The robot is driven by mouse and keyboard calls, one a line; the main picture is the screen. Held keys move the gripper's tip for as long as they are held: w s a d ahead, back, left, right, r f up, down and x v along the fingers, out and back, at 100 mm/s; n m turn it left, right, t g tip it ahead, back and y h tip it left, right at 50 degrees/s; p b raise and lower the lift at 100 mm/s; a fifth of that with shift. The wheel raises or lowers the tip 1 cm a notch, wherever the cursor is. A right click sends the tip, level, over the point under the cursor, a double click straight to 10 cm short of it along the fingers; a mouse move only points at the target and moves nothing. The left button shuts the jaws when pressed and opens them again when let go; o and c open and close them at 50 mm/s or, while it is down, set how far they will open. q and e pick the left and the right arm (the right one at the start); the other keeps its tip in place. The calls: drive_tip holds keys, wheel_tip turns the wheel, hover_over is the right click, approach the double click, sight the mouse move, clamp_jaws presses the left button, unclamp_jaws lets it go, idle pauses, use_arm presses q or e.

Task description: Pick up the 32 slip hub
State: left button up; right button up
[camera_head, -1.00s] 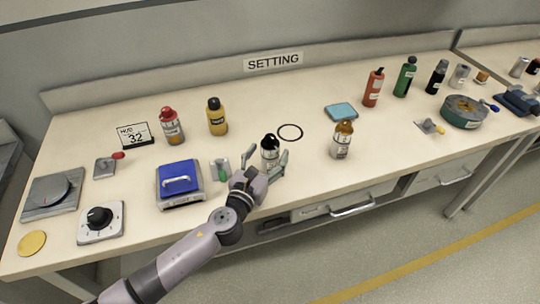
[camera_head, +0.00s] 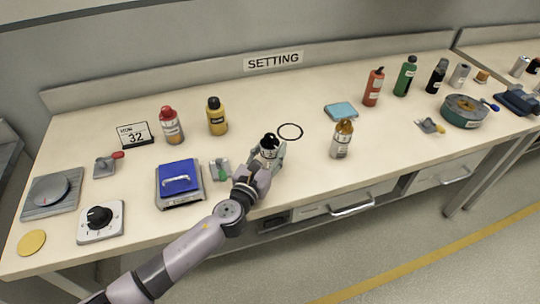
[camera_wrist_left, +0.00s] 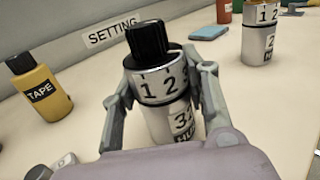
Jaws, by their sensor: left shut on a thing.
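The 32 slip hub (camera_head: 269,145) is a silver cylinder with a black knob on top. In the left wrist view the hub (camera_wrist_left: 162,97) shows the numbers 1 and 2 on its upper ring and a label starting with 3 lower down. My left gripper (camera_head: 266,160) is shut on the hub, one finger on each side of it. The hub stands upright; I cannot tell whether it is off the table. My right gripper is not in view.
A similar hub with an orange top (camera_head: 342,139) stands to the right. A black ring (camera_head: 290,124) lies behind.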

use_arm(q)
drive_tip(key=c, duration=0.4)
